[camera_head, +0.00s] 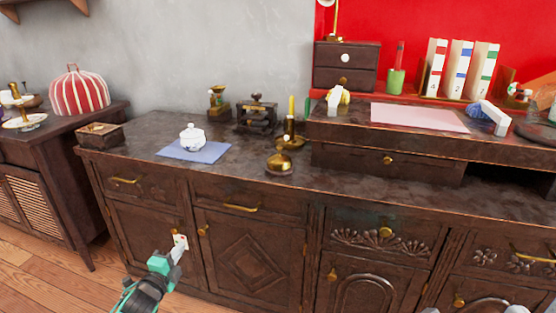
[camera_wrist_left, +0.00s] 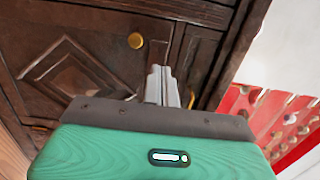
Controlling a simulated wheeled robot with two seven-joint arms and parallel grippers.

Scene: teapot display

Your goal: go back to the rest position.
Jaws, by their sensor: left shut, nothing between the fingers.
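My left gripper (camera_head: 178,250) is low in front of the dark wooden cabinet, below the countertop. Its grey fingers are together with nothing between them; they also show in the left wrist view (camera_wrist_left: 161,86), pointing at the cabinet front. A small white piece with a red mark (camera_head: 181,242) shows right at the fingertips; I cannot tell what it is. A white lidded pot (camera_head: 192,138) stands upright on a blue cloth (camera_head: 211,153) on the counter, well above and apart from the gripper.
The cabinet front (camera_head: 250,250) has protruding brass handles and knobs. On the counter (camera_head: 225,177) are a wooden box (camera_head: 99,135), a brass bell (camera_head: 279,163) and a yellow candle (camera_head: 291,107). A side cabinet (camera_head: 50,150) bears a red-striped dome (camera_head: 77,92). Wooden floor lies clear at lower left.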

